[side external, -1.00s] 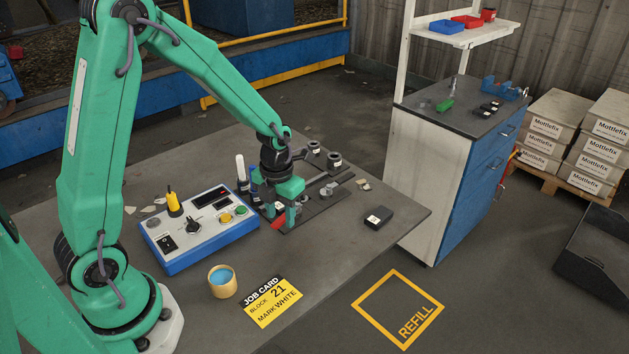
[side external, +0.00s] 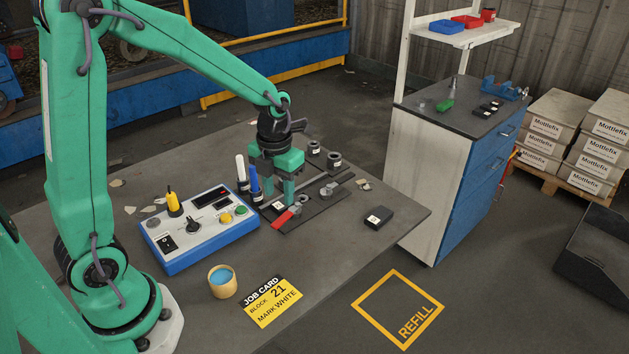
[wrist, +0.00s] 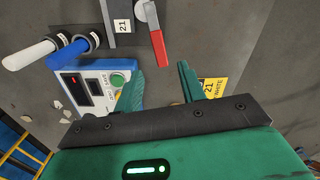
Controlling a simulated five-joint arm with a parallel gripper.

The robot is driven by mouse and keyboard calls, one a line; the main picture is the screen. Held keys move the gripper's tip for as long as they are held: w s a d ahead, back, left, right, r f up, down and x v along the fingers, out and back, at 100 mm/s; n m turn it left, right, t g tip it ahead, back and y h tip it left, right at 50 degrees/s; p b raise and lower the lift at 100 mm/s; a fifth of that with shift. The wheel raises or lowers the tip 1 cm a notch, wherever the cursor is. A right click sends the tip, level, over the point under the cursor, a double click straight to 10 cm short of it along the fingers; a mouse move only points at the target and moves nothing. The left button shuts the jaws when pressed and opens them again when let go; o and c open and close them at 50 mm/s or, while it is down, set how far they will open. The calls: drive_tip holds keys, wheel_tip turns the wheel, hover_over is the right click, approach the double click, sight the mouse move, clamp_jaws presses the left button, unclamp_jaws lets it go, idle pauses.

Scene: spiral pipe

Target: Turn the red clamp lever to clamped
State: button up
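The red clamp lever (side external: 283,219) sits at the front left end of the dark fixture plate (side external: 319,206), its red handle pointing toward the front left from a grey pivot. In the wrist view the red lever (wrist: 158,48) lies beyond the gap between my fingers, with its grey pivot at the top. My gripper (side external: 287,202) is above the fixture, just behind the lever. In the wrist view my gripper (wrist: 160,85) has its fingers apart with nothing between them. I cannot tell from the side view whether a finger touches the fixture.
A blue-edged control box (side external: 200,229) stands left of the fixture. White (side external: 241,170) and blue (side external: 254,180) markers stand beside it. A yellow job card (side external: 271,302), a cup (side external: 222,281) and a black block (side external: 378,217) lie around.

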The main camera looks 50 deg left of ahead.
drive_tip(key=shift+r, duration=0.55)
drive_tip(key=m, duration=3.6)
drive_tip(key=shift+f, duration=0.15)
